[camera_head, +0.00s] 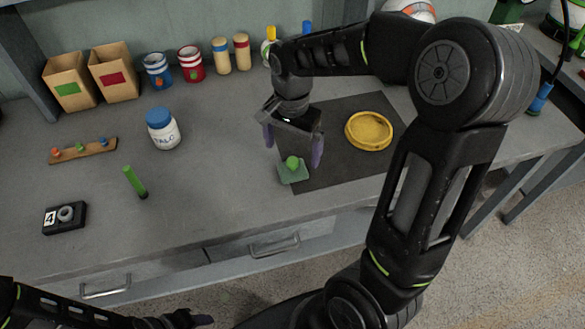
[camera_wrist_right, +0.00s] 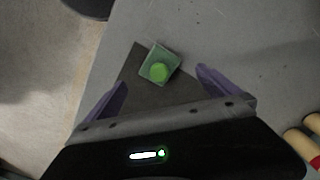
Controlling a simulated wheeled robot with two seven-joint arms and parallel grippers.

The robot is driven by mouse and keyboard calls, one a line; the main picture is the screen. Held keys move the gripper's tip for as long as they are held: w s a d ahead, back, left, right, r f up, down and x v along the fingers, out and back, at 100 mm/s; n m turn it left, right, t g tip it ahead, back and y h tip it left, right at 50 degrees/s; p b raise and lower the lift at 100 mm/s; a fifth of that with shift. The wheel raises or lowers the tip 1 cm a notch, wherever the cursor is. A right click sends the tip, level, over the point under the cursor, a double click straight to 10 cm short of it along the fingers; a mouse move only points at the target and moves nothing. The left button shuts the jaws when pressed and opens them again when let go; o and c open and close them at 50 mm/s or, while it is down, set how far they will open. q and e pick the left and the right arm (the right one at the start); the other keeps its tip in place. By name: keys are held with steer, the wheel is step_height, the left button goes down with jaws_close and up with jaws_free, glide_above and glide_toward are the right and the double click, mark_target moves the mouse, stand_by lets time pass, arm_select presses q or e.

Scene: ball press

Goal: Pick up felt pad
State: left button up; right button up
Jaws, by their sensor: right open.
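The felt pad, seen as a small green square (camera_head: 295,176) with a bright green round knob on it, lies at the left front edge of a dark mat (camera_head: 335,172). In the right wrist view the pad (camera_wrist_right: 155,52) is ahead of the fingers, with its knob near the middle between them. My right gripper (camera_head: 292,145) is open and empty, its two purple fingers apart above and just behind the pad. My left gripper (camera_head: 190,319) is low at the bottom edge, far from the pad; its fingers do not show clearly.
A yellow round dish (camera_head: 369,131) sits right of the gripper on the mat. A white talc bottle (camera_head: 163,130), a green stick (camera_head: 135,182) and a black device (camera_head: 65,217) stand or lie to the left. Boxes and jars line the back. The bench's front edge is close to the pad.

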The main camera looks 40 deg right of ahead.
mark_target(293, 161)
steer(key=shift+f, duration=0.2)
step_height(293, 161, down, 5)
steer(key=shift+p, duration=0.35)
steer(key=shift+c, duration=0.4)
steer(key=c, duration=1.2)
steer(key=shift+r, duration=0.15)
step_height(293, 161, up, 10)
steer(key=shift+f, duration=0.1)
stand_by(0.5)
